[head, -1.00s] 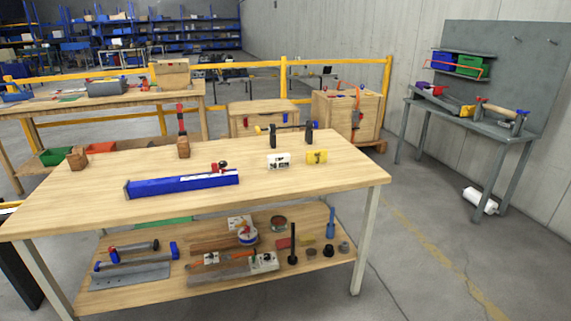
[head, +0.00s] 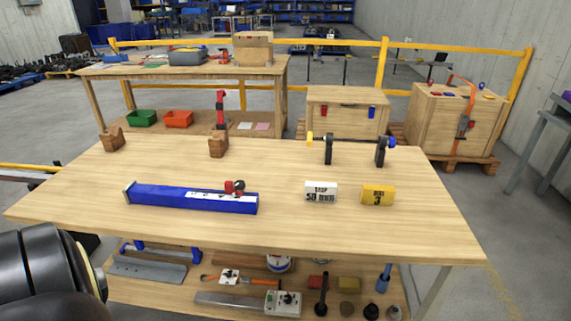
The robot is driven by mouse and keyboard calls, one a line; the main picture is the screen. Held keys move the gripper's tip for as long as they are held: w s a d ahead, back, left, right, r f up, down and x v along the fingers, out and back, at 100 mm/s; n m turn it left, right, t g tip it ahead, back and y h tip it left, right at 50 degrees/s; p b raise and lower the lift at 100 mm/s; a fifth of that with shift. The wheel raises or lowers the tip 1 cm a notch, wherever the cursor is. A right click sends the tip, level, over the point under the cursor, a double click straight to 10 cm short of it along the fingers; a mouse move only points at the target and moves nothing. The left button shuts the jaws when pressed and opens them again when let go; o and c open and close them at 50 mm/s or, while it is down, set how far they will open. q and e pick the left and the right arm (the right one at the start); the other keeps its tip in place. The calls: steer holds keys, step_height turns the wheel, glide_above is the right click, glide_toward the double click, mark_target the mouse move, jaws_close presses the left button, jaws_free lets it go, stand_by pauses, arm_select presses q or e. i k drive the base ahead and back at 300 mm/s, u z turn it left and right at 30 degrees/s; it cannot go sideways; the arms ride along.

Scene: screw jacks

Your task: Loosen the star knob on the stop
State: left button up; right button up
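A long blue rail (head: 165,195) lies on the wooden table, left of its middle, with a pale marked strip along its right half. A small stop (head: 239,190) with red and dark parts sits on the rail near its right end. A dark and red knob-like part (head: 230,186) shows at the stop; its star shape is too small to make out. A black, rounded arm link of mine fills the lower left corner, apart from the rail. Neither gripper is in view.
The wooden table (head: 400,225) has free room in front of the rail. Behind are two wooden blocks, a red upright tool (head: 220,110) and two black clamps (head: 328,148). A lower shelf holds tools.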

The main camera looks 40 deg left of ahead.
mark_target(239, 184)
steer(key=i, duration=0.35)
steer(key=u, duration=0.95)
